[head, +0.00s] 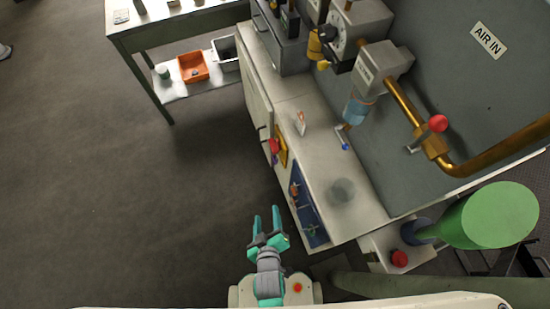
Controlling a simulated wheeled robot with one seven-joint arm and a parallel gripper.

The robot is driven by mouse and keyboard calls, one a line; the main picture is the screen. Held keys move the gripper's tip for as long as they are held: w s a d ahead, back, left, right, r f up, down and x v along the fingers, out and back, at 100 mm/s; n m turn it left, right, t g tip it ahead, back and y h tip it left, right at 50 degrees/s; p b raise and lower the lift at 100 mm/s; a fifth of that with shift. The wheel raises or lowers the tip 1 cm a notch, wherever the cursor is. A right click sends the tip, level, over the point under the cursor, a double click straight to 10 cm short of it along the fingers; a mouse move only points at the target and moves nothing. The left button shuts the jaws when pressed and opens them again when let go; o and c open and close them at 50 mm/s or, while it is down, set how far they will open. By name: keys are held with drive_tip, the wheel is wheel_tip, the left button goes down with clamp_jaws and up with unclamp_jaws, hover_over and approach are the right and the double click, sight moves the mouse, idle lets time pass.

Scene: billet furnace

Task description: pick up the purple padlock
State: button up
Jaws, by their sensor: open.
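Small red and green items show at this rack, too small to name for sure. A red item (273,146) and a yellow holder (282,152) are farther along the same bench front.
The pale bench top (322,165) carries a small white tag (300,122) and a clear round item (342,190). Brass pipework (495,160) and a green cylinder (495,217) are at right. A table (180,22) has an orange bin (192,66) on its lower shelf.

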drive_tip(key=w+f+n+g, duration=0.2)
drive_tip(key=w+f+n, duration=0.2)
drive_tip(key=w+f, duration=0.35)
drive_tip(key=n+g+h, duration=0.4)
drive_tip(key=n+g, duration=0.4)
drive_tip(key=n, duration=0.2)
approach(274, 158)
drive_tip(key=shift+h, duration=0.3)
drive_tip(key=shift+a+x, duration=0.2)
drive_tip(key=shift+x, duration=2.4)
drive_tip(key=shift+a+x, duration=0.15)
drive_tip(key=shift+x, duration=2.4)
drive_tip(key=shift+f, duration=0.15)
drive_tip(key=shift+c, duration=0.4)
